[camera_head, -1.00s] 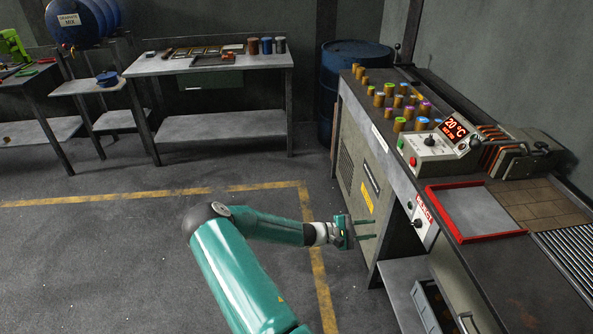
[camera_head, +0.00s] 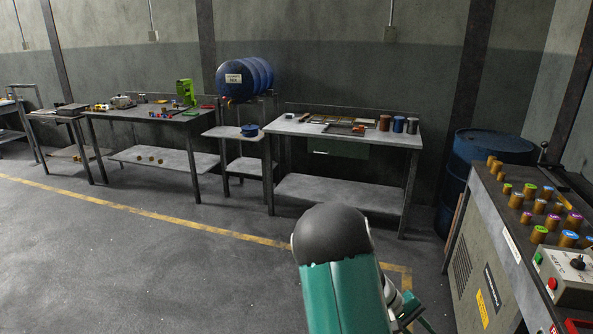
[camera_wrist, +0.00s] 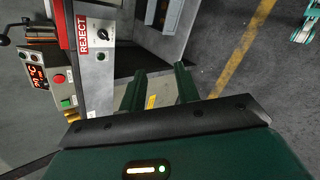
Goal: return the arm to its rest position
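My gripper (camera_wrist: 158,88) shows in the wrist view with its two green fingers apart and nothing between them. Beyond the fingers are the dark floor and the side of the machine bench. In the head view, my gripper is mostly hidden behind my teal arm, and only a part of it shows low at the right of the arm, beside the bench. My arm is bent, with its dark rounded joint towards the camera.
The machine bench (camera_head: 478,222) with several coloured-top cylinders stands at the right. In the wrist view, a panel marked REJECT (camera_wrist: 98,38) is close at the left. A blue drum (camera_head: 470,165) and work tables (camera_head: 345,138) line the back wall. The floor at left is clear.

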